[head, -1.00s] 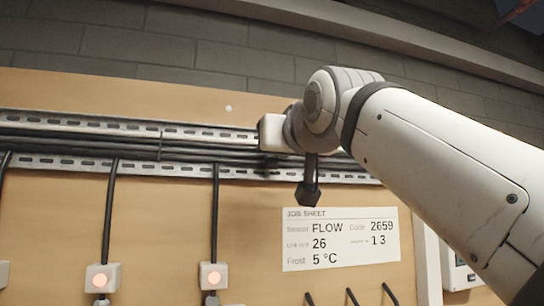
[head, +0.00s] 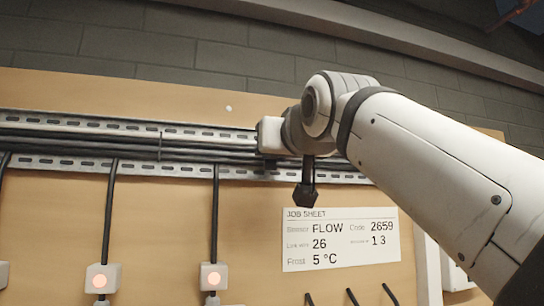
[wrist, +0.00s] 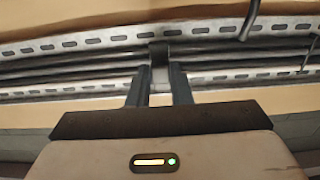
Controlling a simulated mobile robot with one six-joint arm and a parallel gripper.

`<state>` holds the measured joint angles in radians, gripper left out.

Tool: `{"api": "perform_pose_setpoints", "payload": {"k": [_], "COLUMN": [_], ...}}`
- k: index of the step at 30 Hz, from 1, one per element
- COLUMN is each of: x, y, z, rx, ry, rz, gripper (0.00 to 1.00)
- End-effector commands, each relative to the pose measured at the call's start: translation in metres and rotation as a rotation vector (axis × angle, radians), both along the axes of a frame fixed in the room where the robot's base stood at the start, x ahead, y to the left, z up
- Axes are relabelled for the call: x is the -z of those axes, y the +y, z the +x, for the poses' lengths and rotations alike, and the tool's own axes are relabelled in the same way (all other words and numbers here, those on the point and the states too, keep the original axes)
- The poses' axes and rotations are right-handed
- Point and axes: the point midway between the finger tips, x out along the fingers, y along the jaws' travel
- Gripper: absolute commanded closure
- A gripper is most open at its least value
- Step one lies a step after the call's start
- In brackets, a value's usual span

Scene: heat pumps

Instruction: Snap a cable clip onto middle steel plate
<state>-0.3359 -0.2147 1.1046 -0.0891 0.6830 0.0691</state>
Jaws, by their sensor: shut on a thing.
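My gripper (wrist: 159,72) is in front of the cable run, with its two dark fingers shut on a small dark clip (wrist: 160,52). In the wrist view the clip lies across the black cables, between two slotted steel rails. Whether it is seated cannot be told. In the head view my gripper (head: 271,162) is at the cables, its fingers mostly hidden by its pale housing. The upper steel rail (head: 100,123) and lower steel rail (head: 80,163) run along the board. I cannot tell which part is the middle steel plate.
Black cables (head: 60,143) run between the rails, with a thin dark band (head: 160,146) around them further left. Drop cables hang to white boxes with lit orange discs (head: 213,277). A job sheet (head: 340,240) is on the wooden board below my wrist.

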Motion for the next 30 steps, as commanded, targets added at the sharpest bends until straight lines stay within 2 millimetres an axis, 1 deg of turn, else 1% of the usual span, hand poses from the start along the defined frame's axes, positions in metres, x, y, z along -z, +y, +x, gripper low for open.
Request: {"api": "perform_pose_setpoints", "payload": {"k": [11, 23, 24, 30], "x": [0.0000, 0.0000, -0.0001, 0.0000], "y": [0.0004, 0.0022, 0.0023, 0.0023], "z": [0.0004, 0.0058, 0.0062, 0.0060], "rx": [-0.001, -0.001, -0.001, -0.001], "ry": [0.000, 0.000, 0.000, 0.000], "rz": [0.000, 0.000, 0.000, 0.000], "gripper": [1.00, 1.00, 0.81, 0.64]}}
